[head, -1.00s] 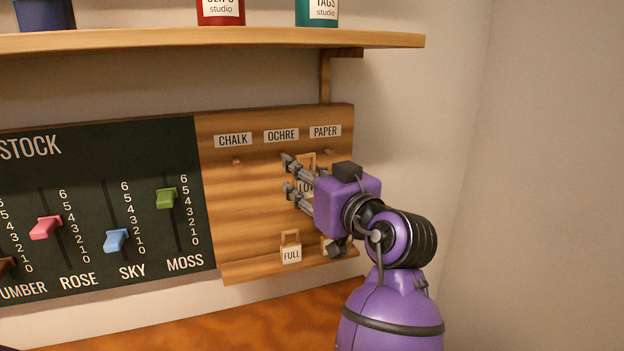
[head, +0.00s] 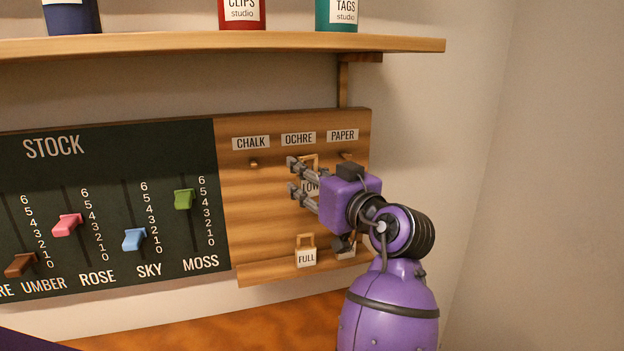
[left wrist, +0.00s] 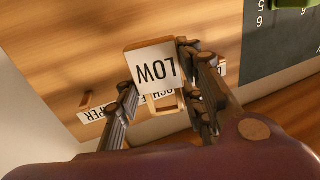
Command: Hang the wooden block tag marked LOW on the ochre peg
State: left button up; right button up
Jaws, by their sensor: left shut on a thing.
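The wooden block tag marked LOW (head: 311,186) is upright with its loop on top, in front of the board below the OCHRE label (head: 298,138). My left gripper (head: 297,177) is shut on it. In the left wrist view the tag (left wrist: 155,66) appears upside down between the fingers (left wrist: 160,88), and its loop overlaps the OCHRE label. The ochre peg is hidden behind the tag and gripper, so I cannot tell whether the loop is around it. My right gripper is not in view.
The chalk peg (head: 253,164) is bare; the paper peg (head: 347,156) shows to the right. A FULL tag (head: 306,257) hangs low on the board, beside another tag (head: 346,252) partly hidden by my arm. A shelf (head: 220,46) with jars juts out above.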

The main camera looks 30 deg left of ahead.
pick_arm(q)
jog(key=shift+w+a+f, duration=0.15)
jog(key=shift+w+a, duration=1.2)
jog(key=shift+a, duration=0.2)
jog(key=shift+w+a+f, duration=0.3)
jog(key=c, duration=0.4)
jog(key=shift+w+a+f+b, duration=0.1)
jog(key=shift+a+f+b, duration=0.1)
jog(key=shift+a+b, duration=0.1)
grip_shut()
jog(key=shift+a, duration=0.1)
jog(key=o, duration=0.7)
grip_release()
jog(key=o, duration=0.7)
jog(key=shift+w+f, duration=0.15)
jog(key=shift+w, duration=0.05)
jog(key=shift+s, duration=0.1)
